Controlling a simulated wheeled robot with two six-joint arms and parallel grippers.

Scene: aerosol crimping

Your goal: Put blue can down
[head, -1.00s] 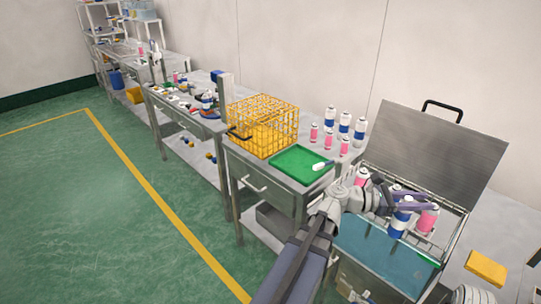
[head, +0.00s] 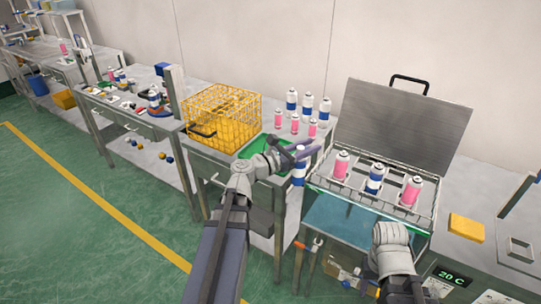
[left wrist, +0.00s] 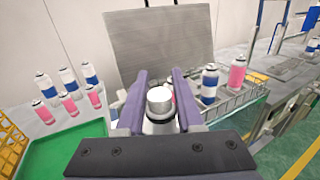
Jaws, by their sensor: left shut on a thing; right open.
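The blue can (head: 299,172), blue and white, is held upright between the purple fingers of my left gripper (head: 299,153). It hangs at the gap between the green tray's table and the open bath. In the left wrist view, its pale top (left wrist: 159,97) shows between both fingers; its blue body is hidden there. The green tray (head: 254,147) is partly covered by my left arm, and it also shows in the left wrist view (left wrist: 65,158). My right arm shows at the lower right of the head view, but its fingers are not visible.
A wire rack in the bath (head: 345,210) holds a pink can (head: 341,165), a blue can (head: 375,179) and another pink can (head: 412,191). Its lid (head: 400,125) stands open. Several blue and pink cans stand behind the tray. A yellow wire basket (head: 222,115) stands left.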

